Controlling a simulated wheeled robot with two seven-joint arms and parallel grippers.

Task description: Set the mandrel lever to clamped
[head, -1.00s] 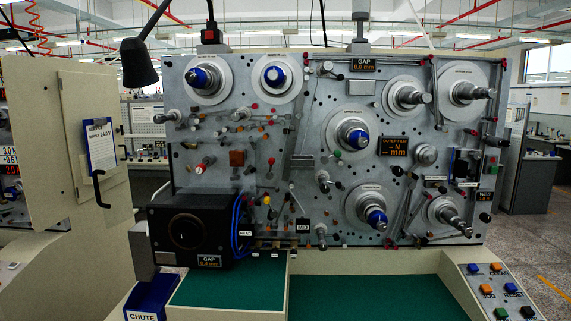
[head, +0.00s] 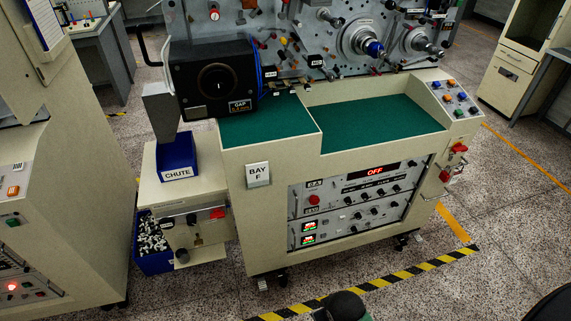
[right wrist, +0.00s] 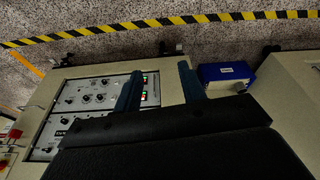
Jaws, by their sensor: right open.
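I cannot pick out a lever marked as the mandrel lever. In the head view the winding machine's grey front panel (head: 290,40) is cut off at the top and its small levers are blurred. A spindle with a blue tip (head: 374,48) and a grey spindle (head: 420,42) stick out at its lower right. A black box with a round opening (head: 214,78) and a GAP display sits at the panel's lower left. My right gripper (right wrist: 161,78) is open and empty in the right wrist view, its two fingers apart in front of the cabinet. My left gripper is not in view.
A green work surface (head: 375,124) lies below the panel, with a button console (head: 456,97) at its right. The blue CHUTE bin (head: 178,158) and a small control box with a red part (head: 190,218) stand left. Speckled floor (head: 375,265) in front is open.

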